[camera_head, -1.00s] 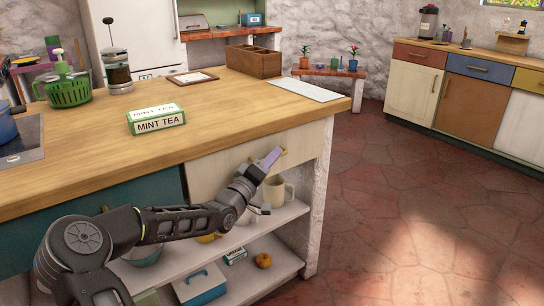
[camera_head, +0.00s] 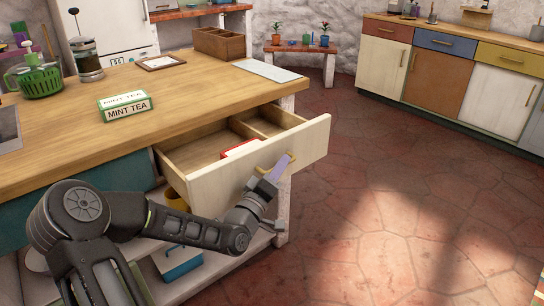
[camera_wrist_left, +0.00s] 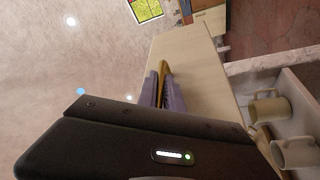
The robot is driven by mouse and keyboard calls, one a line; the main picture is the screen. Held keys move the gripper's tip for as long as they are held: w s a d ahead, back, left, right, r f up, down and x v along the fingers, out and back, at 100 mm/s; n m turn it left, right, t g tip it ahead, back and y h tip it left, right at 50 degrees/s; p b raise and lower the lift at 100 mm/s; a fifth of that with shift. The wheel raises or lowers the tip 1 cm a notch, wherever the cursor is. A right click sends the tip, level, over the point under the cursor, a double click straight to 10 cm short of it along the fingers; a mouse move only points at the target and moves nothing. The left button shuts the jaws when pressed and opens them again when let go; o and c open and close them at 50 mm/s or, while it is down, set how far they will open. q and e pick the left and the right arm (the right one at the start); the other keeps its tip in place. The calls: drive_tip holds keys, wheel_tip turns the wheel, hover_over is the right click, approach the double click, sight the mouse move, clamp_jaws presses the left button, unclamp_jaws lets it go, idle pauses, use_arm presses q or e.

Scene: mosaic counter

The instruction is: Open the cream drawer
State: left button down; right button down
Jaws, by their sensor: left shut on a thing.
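The cream drawer (camera_head: 228,183) stands pulled out from under the wooden counter top. Its inside shows bare wood with a divider, and a red and white thing (camera_head: 242,149) lies in it near the front. The drawer's brass handle (camera_head: 276,166) is on the front panel. My left gripper (camera_head: 271,171) is shut on this handle from outside. In the left wrist view the two purple-grey fingers (camera_wrist_left: 164,92) stand on either side of the handle (camera_wrist_left: 165,75), and the drawer front (camera_wrist_left: 198,75) runs beside them. My right gripper is not in view.
Mugs (camera_wrist_left: 270,107) stand on the shelf below the drawer. The red stone floor to the right is clear.

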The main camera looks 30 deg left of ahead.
use_arm(q)
drive_tip(key=shift+s+d, duration=0.2)
drive_tip(key=shift+d, duration=0.45)
drive_tip(key=c, duration=1.8)
unclamp_jaws()
drive_tip(key=shift+o, duration=0.2)
drive_tip(key=p+v, duration=0.1)
drive_tip(key=v, duration=0.6)
drive_tip(key=shift+s, duration=0.4)
drive_tip(key=shift+f, duration=0.1)
